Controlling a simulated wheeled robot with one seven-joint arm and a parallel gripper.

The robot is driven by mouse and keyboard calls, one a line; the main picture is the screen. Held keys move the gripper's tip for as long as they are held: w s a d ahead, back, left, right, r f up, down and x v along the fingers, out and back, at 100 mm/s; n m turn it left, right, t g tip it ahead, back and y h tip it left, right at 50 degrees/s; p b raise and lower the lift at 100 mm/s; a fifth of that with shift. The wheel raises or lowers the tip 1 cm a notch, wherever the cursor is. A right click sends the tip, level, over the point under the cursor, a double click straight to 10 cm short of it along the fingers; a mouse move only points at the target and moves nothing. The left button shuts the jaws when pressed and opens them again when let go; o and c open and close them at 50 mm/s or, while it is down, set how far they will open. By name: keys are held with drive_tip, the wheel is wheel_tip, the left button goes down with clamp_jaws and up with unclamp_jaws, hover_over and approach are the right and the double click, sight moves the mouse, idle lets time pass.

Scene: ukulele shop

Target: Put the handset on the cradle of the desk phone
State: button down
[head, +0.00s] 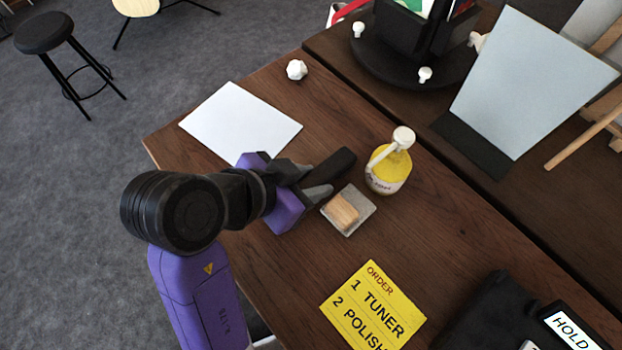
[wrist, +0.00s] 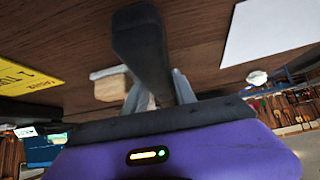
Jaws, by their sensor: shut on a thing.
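My gripper (head: 312,183) is shut on a dark handset (head: 334,167), which sticks out past the fingertips. In the wrist view the handset (wrist: 142,42) runs away from the fingers (wrist: 160,92) above the wooden table. The black desk phone (head: 484,318), with a "HOLD" label, lies at the lower right of the head view, partly cut off by the frame edge. Its cradle cannot be made out clearly. My gripper is up and left of the phone, apart from it.
A small grey dish (head: 355,222) with a tan block and a yellow pump bottle (head: 388,172) stand close to the handset. A yellow order card (head: 372,305) lies between them and the phone. White paper (head: 240,122) and a white knob (head: 296,69) lie farther back.

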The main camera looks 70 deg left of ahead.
sight(311, 182)
wheel_tip(311, 182, up, 20)
drive_tip(key=p, duration=0.2)
drive_tip(key=shift+f, duration=0.25)
